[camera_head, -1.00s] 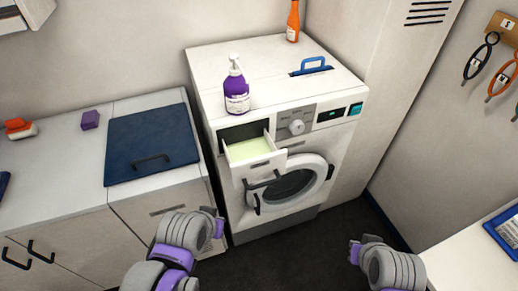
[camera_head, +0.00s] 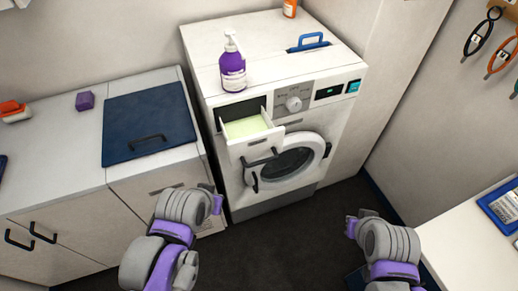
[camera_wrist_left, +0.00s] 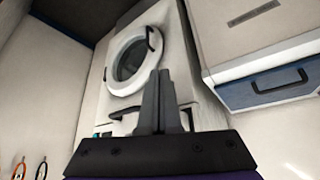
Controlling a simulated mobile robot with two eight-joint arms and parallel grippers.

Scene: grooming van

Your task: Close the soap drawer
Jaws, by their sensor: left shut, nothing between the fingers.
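The soap drawer (camera_head: 256,146) is pulled out of the upper left front of the white washing machine (camera_head: 228,195). Its tray holds something pale green, and a dark handle is on its front. My left gripper (camera_head: 217,204) is below and left of the drawer, apart from it. In the left wrist view its fingers (camera_wrist_left: 158,80) are together and empty, in front of the washer, whose round door (camera_wrist_left: 128,60) shows behind. My right gripper (camera_head: 352,222) is right of the washer over the floor; its finger state is too small to tell.
A purple pump bottle (camera_head: 233,72) stands on the washer top above the drawer. A cabinet with a blue lid (camera_head: 148,118) is at the left. A white counter (camera_head: 460,235) is at the right. Dark floor (camera_head: 290,245) lies clear in front.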

